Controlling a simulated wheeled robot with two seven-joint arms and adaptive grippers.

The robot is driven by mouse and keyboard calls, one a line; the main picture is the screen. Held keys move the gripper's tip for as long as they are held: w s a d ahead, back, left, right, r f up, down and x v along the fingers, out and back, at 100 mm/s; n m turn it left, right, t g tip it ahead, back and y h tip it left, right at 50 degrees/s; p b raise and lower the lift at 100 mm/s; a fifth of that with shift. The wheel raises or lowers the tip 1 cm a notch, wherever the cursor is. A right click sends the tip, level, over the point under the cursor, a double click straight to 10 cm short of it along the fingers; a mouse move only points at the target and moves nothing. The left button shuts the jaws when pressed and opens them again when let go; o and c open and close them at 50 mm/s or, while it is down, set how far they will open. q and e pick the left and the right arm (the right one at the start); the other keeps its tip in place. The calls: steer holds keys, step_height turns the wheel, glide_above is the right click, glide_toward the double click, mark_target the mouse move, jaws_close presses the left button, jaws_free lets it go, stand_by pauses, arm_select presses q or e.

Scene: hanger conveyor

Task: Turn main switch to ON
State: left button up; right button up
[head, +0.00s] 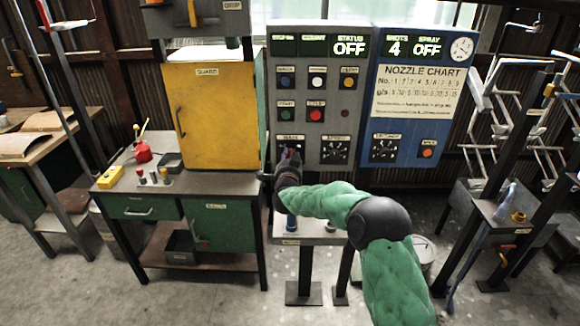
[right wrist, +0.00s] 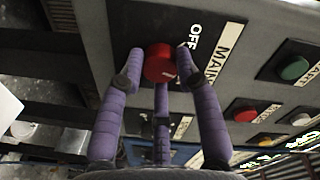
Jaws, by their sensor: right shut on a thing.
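The main switch is a red round knob (right wrist: 160,63) in the right wrist view, on a grey panel beside a plate lettered MAIN and OFF (right wrist: 222,50). A small white mark shows on the knob's face. My right gripper (right wrist: 161,56) has its purple fingers closed around the knob, one on each side and a third below. In the head view my right gripper (head: 288,165) is at the lower left of the grey control panel (head: 260,120) and hides the knob. The status display (head: 350,47) reads OFF. My left gripper is not in view.
A blue nozzle panel (head: 375,125) stands to the right, with a dial and an orange button. A yellow guard cabinet (head: 218,110) and a workbench (head: 180,185) are to the left. Other buttons (right wrist: 245,112) sit near the knob. Hanger racks (head: 495,190) stand far right.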

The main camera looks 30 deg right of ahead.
steer(key=shift+m+b, duration=2.7)
steer(key=shift+b, duration=0.05)
steer(key=shift+d, duration=0.1)
steer(key=o, duration=1.1)
steer(key=shift+o, duration=0.2)
steer(key=v, duration=1.2)
